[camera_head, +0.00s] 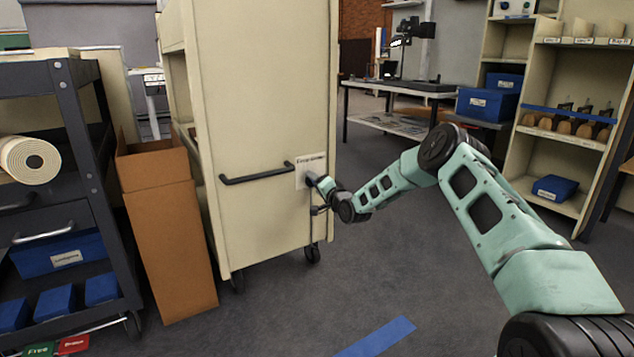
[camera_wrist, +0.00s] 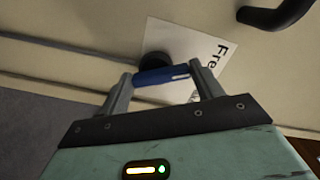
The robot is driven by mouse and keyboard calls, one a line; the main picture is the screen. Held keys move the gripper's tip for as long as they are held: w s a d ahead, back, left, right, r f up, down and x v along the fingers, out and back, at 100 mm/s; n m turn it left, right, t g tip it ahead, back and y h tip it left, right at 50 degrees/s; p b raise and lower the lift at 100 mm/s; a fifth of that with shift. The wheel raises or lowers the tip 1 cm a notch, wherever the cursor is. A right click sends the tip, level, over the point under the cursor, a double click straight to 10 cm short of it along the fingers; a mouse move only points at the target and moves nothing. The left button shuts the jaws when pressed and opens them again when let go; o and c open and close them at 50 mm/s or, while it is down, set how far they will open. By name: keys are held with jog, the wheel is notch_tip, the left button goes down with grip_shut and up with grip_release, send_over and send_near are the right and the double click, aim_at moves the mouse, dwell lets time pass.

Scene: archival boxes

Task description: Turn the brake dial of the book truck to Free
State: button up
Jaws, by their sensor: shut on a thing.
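The cream book truck (camera_head: 262,100) stands left of centre in the head view, its end panel facing me. A white label plate (camera_head: 302,180) is on the panel, right of the dark bar handle (camera_head: 255,174). The plate also shows in the wrist view (camera_wrist: 214,56), with "Fre" readable and the rest hidden by a finger. The brake dial has a dark round hub and a blue grip bar with a white mark (camera_wrist: 162,75). My gripper (camera_wrist: 163,74) is shut on this bar, one finger at each end. The dial's exact setting cannot be told.
An open cardboard box (camera_head: 170,245) stands left of the truck, beside a dark cart (camera_head: 75,125) with blue boxes. Shelves (camera_head: 560,95) and a table (camera_head: 400,90) stand to the right and behind. The floor before the truck is clear, with blue tape (camera_head: 377,337).

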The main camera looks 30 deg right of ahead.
jog(key=shift+n, duration=0.6)
jog(key=o, duration=1)
jog(key=shift+s+p, duration=0.1)
jog(key=shift+p, duration=0.2)
jog(key=s+p, duration=0.2)
jog(key=s, duration=0.3)
jog(key=s+p, duration=0.3)
jog(key=s, duration=0.3)
jog(key=s+p, duration=0.2)
jog(key=s, duration=0.4)
jog(key=shift+s+d, duration=0.1)
jog(key=shift+d, duration=0.2)
